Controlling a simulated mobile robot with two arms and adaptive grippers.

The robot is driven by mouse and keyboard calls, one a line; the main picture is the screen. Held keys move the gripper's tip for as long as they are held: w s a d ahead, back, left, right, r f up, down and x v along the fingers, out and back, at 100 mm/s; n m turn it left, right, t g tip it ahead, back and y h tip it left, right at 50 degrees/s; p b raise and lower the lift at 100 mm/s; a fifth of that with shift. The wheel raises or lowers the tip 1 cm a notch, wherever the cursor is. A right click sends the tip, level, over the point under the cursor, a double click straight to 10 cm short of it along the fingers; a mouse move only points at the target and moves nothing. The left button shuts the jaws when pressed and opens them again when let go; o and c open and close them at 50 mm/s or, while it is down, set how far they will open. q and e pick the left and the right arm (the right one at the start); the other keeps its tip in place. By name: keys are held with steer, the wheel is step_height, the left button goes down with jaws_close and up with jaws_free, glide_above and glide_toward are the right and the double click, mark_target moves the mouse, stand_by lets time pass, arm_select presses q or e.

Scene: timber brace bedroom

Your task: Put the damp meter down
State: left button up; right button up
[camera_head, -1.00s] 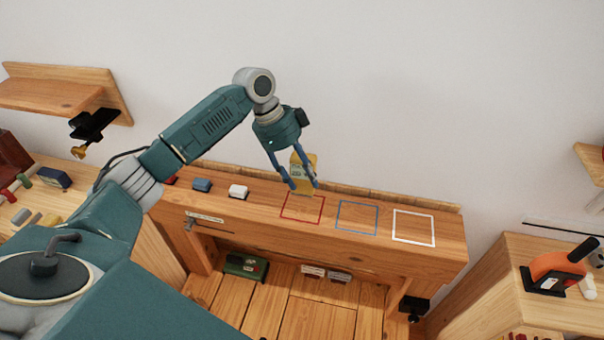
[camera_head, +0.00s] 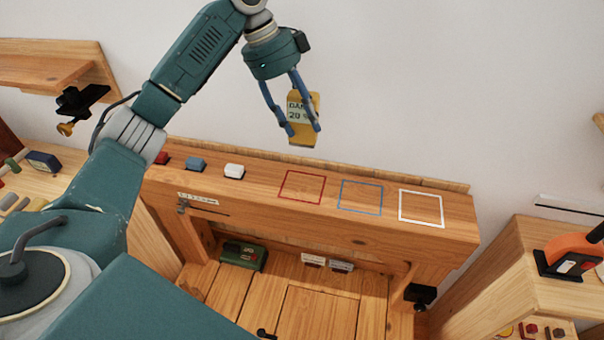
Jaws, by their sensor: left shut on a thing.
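The damp meter (camera_head: 303,120) is a yellow block with a pale label that reads "20 %" on its face. My left gripper (camera_head: 303,131) is shut on it and holds it upright in the air, above the back of the wooden bench top (camera_head: 261,190). In the picture it shows above the red square outline (camera_head: 302,187). Clear space shows between the meter's lower end and the bench. A blue square outline (camera_head: 361,197) and a white square outline (camera_head: 421,208) lie to the right, all empty. My right gripper is not in view.
A green box (camera_head: 243,256) lies on the lower boards. An orange tool (camera_head: 571,257) stands on the right-hand bench. A wall shelf (camera_head: 55,65) is at upper left.

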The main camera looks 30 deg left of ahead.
arm_select(q)
step_height(320, 180, down, 15)
steer(key=p, duration=0.4)
steer(key=shift+w+f, duration=0.1)
steer(key=shift+f, duration=0.25)
steer(key=shift+f, duration=0.15)
steer(key=o, duration=1.2)
steer(key=shift+c, duration=0.2)
